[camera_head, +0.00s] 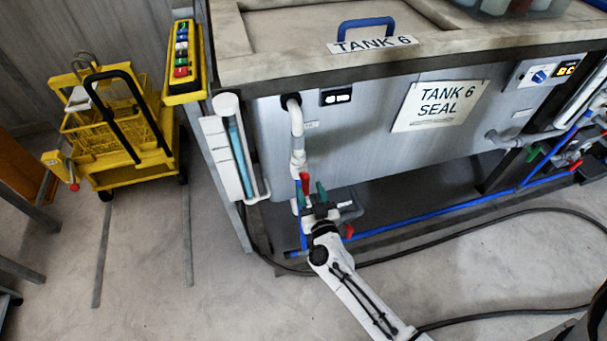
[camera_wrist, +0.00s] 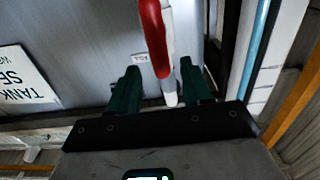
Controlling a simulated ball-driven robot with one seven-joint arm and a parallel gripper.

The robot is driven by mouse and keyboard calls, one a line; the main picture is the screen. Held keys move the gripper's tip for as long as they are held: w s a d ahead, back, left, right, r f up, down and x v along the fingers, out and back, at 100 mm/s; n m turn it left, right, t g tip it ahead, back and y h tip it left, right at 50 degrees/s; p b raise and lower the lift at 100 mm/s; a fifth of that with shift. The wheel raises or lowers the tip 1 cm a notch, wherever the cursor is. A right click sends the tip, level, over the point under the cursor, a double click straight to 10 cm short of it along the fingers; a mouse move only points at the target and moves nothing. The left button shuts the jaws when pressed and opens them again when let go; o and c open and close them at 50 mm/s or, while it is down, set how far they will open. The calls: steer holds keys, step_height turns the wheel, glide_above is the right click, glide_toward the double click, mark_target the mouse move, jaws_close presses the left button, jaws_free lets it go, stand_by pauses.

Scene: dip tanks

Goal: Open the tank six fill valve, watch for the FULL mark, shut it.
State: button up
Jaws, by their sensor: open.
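Tank six (camera_head: 360,130) is a grey tank with a TANK 6 plate (camera_head: 372,44) on its rim. A white fill pipe (camera_head: 297,125) runs down its front at the left. The red valve handle (camera_head: 305,181) is on that pipe, and it also shows in the wrist view (camera_wrist: 154,36). My gripper (camera_head: 310,187) is open, with its green fingers (camera_wrist: 158,80) on either side of the pipe line. The handle lies between and beyond the fingertips; I cannot tell whether they touch. A sight gauge (camera_head: 237,155) with a blue column stands at the left; its FULL mark is not readable.
A yellow cart (camera_head: 118,135) stands left of the tank, and a yellow button box (camera_head: 182,62) sits near the tank corner. Blue pipe (camera_head: 440,213) and a black hose (camera_head: 450,236) run low along the tank. The floor (camera_head: 180,290) at front left is clear.

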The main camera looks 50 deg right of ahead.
mark_target(307, 183)
steer(key=x, duration=0.6)
steer(key=shift+w+d+b, duration=0.2)
steer(key=shift+w+b, duration=0.1)
steer(key=shift+b, duration=0.05)
steer(key=shift+c, duration=0.4)
jaws_close()
